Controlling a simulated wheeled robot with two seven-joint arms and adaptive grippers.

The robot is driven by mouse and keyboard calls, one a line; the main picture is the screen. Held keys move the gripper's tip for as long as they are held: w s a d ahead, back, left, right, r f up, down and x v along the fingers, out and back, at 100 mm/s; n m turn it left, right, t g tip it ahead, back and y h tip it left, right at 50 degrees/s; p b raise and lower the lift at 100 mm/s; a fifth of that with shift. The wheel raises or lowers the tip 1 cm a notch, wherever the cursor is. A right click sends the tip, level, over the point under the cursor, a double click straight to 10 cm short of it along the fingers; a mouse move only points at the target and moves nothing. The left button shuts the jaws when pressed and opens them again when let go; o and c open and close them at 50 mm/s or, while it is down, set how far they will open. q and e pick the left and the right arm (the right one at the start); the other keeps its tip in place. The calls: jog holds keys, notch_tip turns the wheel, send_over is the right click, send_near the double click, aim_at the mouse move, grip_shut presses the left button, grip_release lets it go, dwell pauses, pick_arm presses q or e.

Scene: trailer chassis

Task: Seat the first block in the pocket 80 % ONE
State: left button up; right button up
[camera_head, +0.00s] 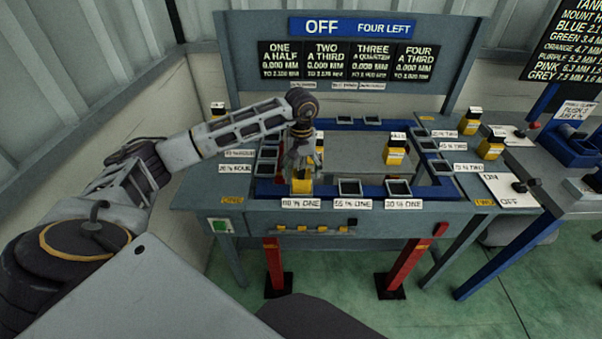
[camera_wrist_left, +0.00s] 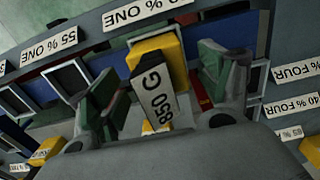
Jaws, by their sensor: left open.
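A yellow block (camera_head: 301,187) with a black part stands at the front left pocket, right behind the label that seems to read 80 % ONE (camera_head: 300,204). In the left wrist view the same block (camera_wrist_left: 158,52) carries a white 850 G label. My left gripper (camera_head: 302,163) is directly above it. In the wrist view its green-padded fingers (camera_wrist_left: 165,88) are spread, one on each side of the block, with gaps visible. The block covers its pocket, so I cannot tell how deep it sits. My right gripper is not in view.
Two empty square pockets (camera_head: 349,187) lie to the right along the front rail. Another yellow block (camera_head: 396,150) stands inside the frame, and more stand on the right side (camera_head: 470,121).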

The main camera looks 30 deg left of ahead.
pick_arm(q)
jog(key=shift+r, duration=3.2)
jog(key=shift+r, duration=0.15)
